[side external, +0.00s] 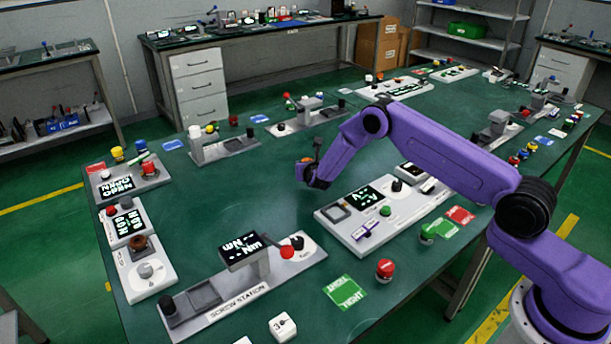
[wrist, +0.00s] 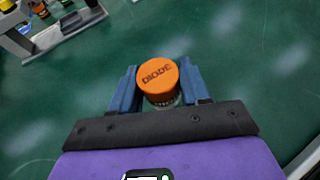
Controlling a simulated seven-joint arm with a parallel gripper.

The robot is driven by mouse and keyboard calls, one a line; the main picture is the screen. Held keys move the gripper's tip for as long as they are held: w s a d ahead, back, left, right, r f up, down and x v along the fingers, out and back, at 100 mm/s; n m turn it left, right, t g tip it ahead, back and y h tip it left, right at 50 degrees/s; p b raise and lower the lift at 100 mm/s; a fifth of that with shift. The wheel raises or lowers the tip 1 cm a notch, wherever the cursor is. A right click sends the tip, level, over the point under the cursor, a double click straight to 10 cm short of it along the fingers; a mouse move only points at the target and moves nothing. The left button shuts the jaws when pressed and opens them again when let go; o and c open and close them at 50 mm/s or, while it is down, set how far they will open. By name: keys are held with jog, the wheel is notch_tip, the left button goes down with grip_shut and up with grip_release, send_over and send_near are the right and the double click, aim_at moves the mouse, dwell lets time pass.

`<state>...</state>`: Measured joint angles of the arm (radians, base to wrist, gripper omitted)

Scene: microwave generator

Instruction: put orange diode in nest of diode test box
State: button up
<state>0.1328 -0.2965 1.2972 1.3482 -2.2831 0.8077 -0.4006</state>
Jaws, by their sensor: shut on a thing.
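An orange diode (wrist: 158,76) with a round cap marked DIODE sits between the blue fingers of my gripper (wrist: 159,92) in the wrist view. My gripper is shut on it, and a clear lower part shows under the cap. In the side view my gripper (side external: 307,165) is above the middle of the green table, clear of the stations, with a little orange at its tip. I cannot tell for sure which unit is the diode test box; a box with a display reading OPEN (side external: 151,183) stands at the table's left edge, and its nest cannot be made out.
A long white panel with a display (side external: 335,239) lies right of my gripper. The screw station (side external: 254,291) is at the front. A grey station (side external: 237,147) stands behind left, and another (side external: 297,126) behind. The table (side external: 240,200) between them is bare.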

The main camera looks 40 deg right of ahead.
jog(key=shift+w+f, duration=0.45)
jog(key=shift+f, duration=0.1)
jog(key=shift+w+f, duration=0.1)
jog(key=shift+f, duration=1.45)
jog(key=shift+f, duration=0.1)
jog(key=o, duration=1.1)
jog(key=shift+f, duration=0.1)
jog(key=shift+r, duration=0.2)
jog(key=v, duration=1.2)
jog(key=shift+f, duration=0.1)
